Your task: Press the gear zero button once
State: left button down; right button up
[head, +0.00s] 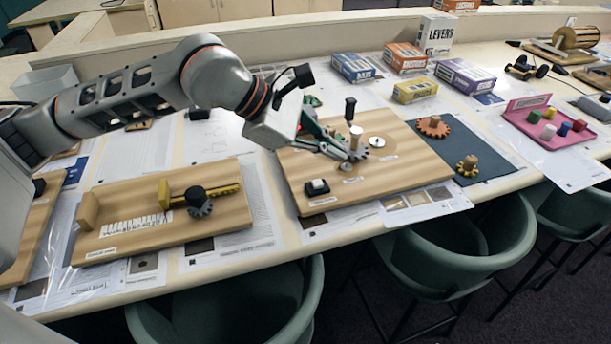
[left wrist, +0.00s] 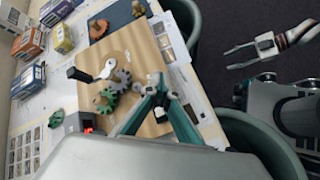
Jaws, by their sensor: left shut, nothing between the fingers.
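A push button with a white cap on a square black base (head: 317,186) sits at the front left of the wooden gear board (head: 415,165). My left gripper (head: 352,157) is shut and empty, low over the board, to the right of the button and beyond it. Its tips are beside a dark grey gear (head: 364,155); I cannot tell if they touch anything. My right gripper (left wrist: 228,58) shows in the left wrist view, open, away from the board.
The gear board carries a black upright handle (head: 350,108), a white disc (head: 377,141) and a green gear (left wrist: 106,102). A box with red digits (left wrist: 80,122) stands beside it. A ruler board (head: 150,228) lies left, a blue mat with gears (head: 470,140) right. Green chairs (head: 460,245) stand in front.

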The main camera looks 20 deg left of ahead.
pick_arm(q)
jog(key=shift+t+y, duration=0.6)
jog(key=shift+y, duration=0.1)
jog(key=a, duration=0.1)
jog(key=w+a, duration=0.2)
jog(key=shift+w+a+r, duration=0.2)
jog(key=shift+a+r, duration=0.2)
pick_arm(e)
jog(key=shift+w+a, duration=0.35)
jog(key=shift+a, duration=0.05)
pick_arm(q)
jog(key=shift+f, duration=0.1)
pick_arm(e)
jog(key=shift+s+f, duration=0.15)
jog(key=shift+f, duration=0.15)
pick_arm(q)
jog(key=b, duration=0.4)
send_over(314, 183)
notch_tip(314, 183, down, 8)
jog(key=shift+r, duration=0.25)
jog(key=shift+f, duration=0.4)
jog(key=shift+f+b, duration=0.2)
jog(key=shift+b, duration=0.1)
jog(key=shift+r, duration=0.1)
pick_arm(e)
jog(key=f, duration=0.3)
jog(key=shift+d+f, duration=0.25)
jog(key=shift+f, duration=0.1)
jog(key=shift+s+f, duration=0.15)
jog(key=shift+f, duration=0.2)
